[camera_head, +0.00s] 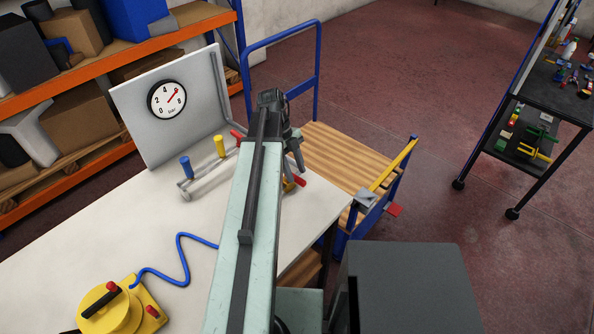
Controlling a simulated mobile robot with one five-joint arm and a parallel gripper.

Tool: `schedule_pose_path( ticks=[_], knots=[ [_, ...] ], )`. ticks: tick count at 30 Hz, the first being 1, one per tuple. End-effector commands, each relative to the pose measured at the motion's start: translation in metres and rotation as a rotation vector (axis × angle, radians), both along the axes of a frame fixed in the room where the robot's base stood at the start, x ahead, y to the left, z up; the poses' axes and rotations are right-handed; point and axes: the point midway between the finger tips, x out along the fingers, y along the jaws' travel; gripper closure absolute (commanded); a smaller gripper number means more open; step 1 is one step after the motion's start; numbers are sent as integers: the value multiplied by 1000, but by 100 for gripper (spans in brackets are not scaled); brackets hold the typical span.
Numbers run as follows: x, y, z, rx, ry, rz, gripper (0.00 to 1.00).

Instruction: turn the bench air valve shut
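A grey pipe manifold (188,195) stands on the bench, with a blue handle (185,166), a yellow handle (219,146) and a red handle (237,134). A further red lever end (300,181) with a bit of yellow beside it shows at the bench's right edge, mostly hidden by my arm. I cannot tell for sure which of these is the air valve. A round gauge (167,99) has a red needle pointing up and right. My gripper (298,163) is over the bench's right edge, close above the red lever end; its finger gap and any contact are unclear.
The white bench (130,235) has clear room at its middle. A yellow device (112,309) with a blue hose (183,262) sits at lower left. A blue trolley with a wooden deck (345,160) stands right of the bench. A dark rack (545,120) stands farther right.

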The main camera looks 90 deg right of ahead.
Motion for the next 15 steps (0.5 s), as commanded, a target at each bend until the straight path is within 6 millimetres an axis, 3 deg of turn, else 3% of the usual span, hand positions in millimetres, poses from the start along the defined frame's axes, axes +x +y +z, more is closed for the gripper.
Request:
schedule_pose_path(
  ticks=[1,6,15],
  knots=[
    [3,-3,18,0,0,0,60],
    [11,-11,48,0,0,-1,60],
    [16,-14,53,0,1,-1,60]
  ],
)
